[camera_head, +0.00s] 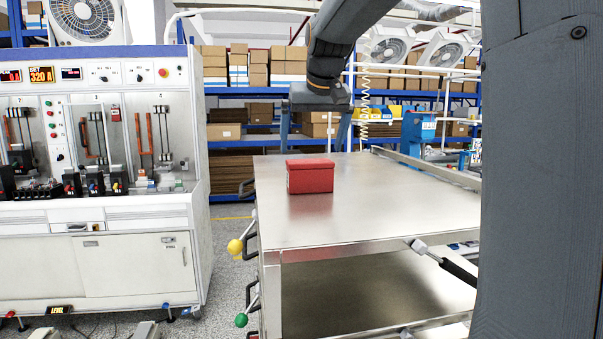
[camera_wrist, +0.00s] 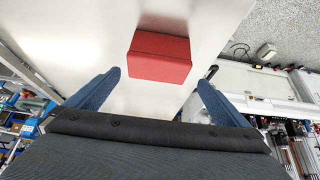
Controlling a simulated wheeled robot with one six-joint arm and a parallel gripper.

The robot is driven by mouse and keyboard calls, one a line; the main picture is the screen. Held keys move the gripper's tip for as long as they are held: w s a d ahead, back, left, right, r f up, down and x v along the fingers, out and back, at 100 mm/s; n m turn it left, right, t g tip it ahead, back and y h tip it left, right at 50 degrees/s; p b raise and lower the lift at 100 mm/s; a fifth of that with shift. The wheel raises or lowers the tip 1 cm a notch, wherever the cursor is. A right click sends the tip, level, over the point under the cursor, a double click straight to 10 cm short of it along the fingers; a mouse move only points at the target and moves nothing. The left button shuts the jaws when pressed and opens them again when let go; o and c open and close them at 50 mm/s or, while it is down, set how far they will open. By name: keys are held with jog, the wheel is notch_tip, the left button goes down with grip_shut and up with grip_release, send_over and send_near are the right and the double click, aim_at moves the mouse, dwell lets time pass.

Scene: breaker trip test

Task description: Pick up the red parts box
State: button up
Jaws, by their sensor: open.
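The red parts box (camera_head: 310,177) stands closed on the bare metal top of a workbench (camera_head: 400,205), near its left side in the head view. In the wrist view the red box (camera_wrist: 160,57) lies beyond and between my two blue fingers, and neither finger touches it. My gripper (camera_wrist: 160,92) is open and empty. In the head view my gripper (camera_head: 320,122) hangs from the arm above and behind the box, apart from it.
A breaker test panel (camera_head: 95,180) stands to the left, across a narrow floor gap. Handles with a yellow knob (camera_head: 235,247) and a green knob (camera_head: 241,320) stick out from the bench's left side. Shelves with cartons (camera_head: 260,70) stand behind. The benchtop around the box is clear.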

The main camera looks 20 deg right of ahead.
aim_at(310, 161)
jog(key=x, duration=0.1)
jog(key=p+x, duration=0.1)
jog(key=x, duration=0.1)
jog(key=shift+w+d, duration=0.25)
jog(key=shift+w, duration=0.15)
jog(key=shift+p+x, duration=0.85)
jog(key=shift+x, duration=1.4)
jog(key=shift+s, duration=0.15)
jog(key=c, duration=1)
